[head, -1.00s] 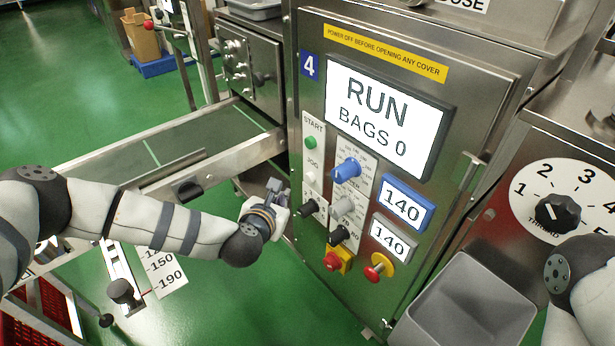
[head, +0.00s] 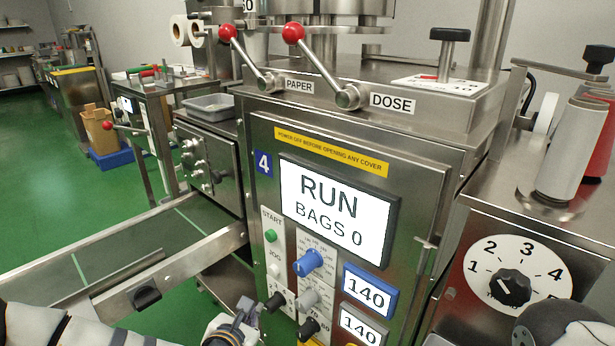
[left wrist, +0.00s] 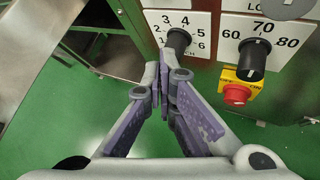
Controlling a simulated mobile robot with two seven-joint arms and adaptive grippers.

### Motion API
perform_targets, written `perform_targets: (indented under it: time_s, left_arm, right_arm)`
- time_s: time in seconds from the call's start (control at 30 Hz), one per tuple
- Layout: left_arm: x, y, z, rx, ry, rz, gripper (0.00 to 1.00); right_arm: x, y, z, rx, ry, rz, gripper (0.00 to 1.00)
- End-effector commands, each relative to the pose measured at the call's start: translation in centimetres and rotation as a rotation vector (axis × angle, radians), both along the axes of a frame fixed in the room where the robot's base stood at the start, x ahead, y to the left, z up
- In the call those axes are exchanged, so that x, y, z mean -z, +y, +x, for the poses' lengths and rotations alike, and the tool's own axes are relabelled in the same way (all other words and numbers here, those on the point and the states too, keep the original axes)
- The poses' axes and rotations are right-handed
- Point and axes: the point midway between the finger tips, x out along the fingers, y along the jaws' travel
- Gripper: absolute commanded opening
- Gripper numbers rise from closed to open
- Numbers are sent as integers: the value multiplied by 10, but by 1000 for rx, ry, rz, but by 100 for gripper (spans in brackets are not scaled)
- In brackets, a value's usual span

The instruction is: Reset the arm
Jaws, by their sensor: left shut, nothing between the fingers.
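My left arm comes in from the lower left of the head view. Its gripper (head: 238,322) is at the bottom edge, in front of the lower left of the control panel. In the left wrist view the gripper (left wrist: 163,88) has its purple-padded fingers together with nothing between them. The fingertips are just below a black knob (left wrist: 178,40) on a 1-to-6 dial; I cannot tell whether they touch it. Part of my right arm shows at the lower right of the head view, but its gripper is out of view.
The machine's screen (head: 335,213) reads RUN, BAGS 0. The green START button (head: 271,236) and blue knob (head: 307,262) are on the panel. A red stop button (left wrist: 236,94) is right of the gripper. The conveyor (head: 110,262) is at left. Red-balled PAPER and DOSE levers (head: 293,33) stand on top.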

Motion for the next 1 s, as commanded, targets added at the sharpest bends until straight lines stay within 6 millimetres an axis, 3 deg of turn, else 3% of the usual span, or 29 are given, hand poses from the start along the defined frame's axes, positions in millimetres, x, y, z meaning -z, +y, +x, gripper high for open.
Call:
perform_targets:
  time_s: [0.07,0.1,0.17,0.23,0.3,0.37,0.4,0.5,0.6,0.7,1.0]
  left_arm:
    - [7,-45,-45,231,58,124,0]
    - [15,-65,-76,384,90,215,0]
    - [27,-88,-131,628,134,353,0]
    - [38,-100,-198,928,170,516,0]
    - [43,-93,-267,1239,193,675,0]
    - [42,-73,-323,1512,204,804,0]
    - [39,-55,-357,1689,210,878,0]
    - [23,-1,-419,2071,219,1016,0]
    - [5,43,-455,2336,231,1079,0]
    - [-6,68,-472,2477,236,1095,0]
    - [-7,74,-478,2521,238,1090,0]
  right_arm:
    - [-10,0,8,0,-26,0,53]
    - [-15,0,12,1,-38,0,53]
    - [-22,0,18,2,-59,0,53]
    - [-31,0,26,3,-84,0,53]
    - [-40,0,35,4,-112,0,53]
    - [-48,0,42,4,-138,1,53]
    - [-53,0,47,4,-155,1,53]
    - [-64,1,58,5,-193,0,53]
    - [-71,1,65,6,-217,1,53]
    - [-73,1,68,7,-226,1,53]
    - [-72,1,66,7,-221,1,53]
